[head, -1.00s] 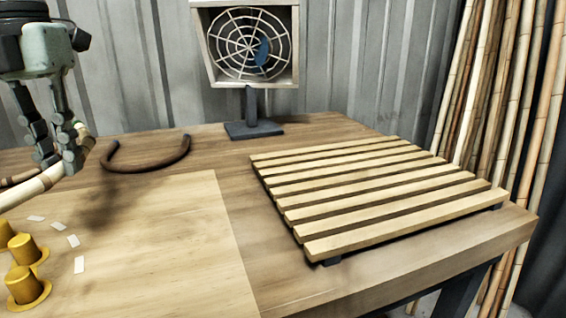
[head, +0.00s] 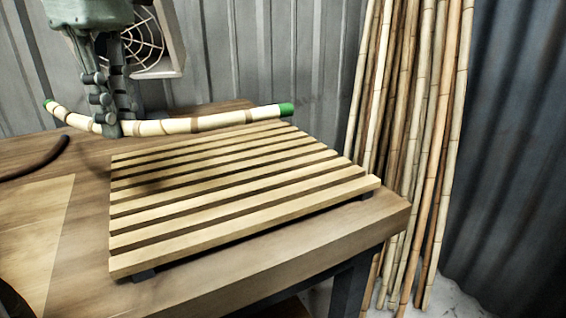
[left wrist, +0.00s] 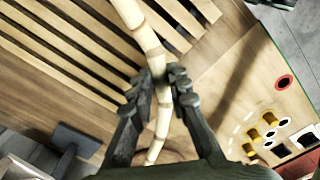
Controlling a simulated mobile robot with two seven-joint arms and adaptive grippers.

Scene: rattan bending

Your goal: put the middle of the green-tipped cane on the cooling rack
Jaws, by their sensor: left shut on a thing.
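The green-tipped cane (head: 205,122) is pale with brown bands and gently bent, with green at both ends. My left gripper (head: 108,130) is shut on it, left of its middle, and holds it above the table near the rack's far left corner. In the left wrist view the cane (left wrist: 151,40) passes between the fingers of my left gripper (left wrist: 162,95). The slatted wooden cooling rack (head: 240,196) lies on the table; the cane's right part extends over its far edge. Whether the cane touches the rack I cannot tell. My right gripper is not in view.
A caged fan (head: 150,45) stands behind my left gripper. A dark bent cane (head: 40,157) lies at the table's left. Tall canes (head: 415,130) lean on the wall at right. In the left wrist view yellow pegs (left wrist: 262,130) stand on a board.

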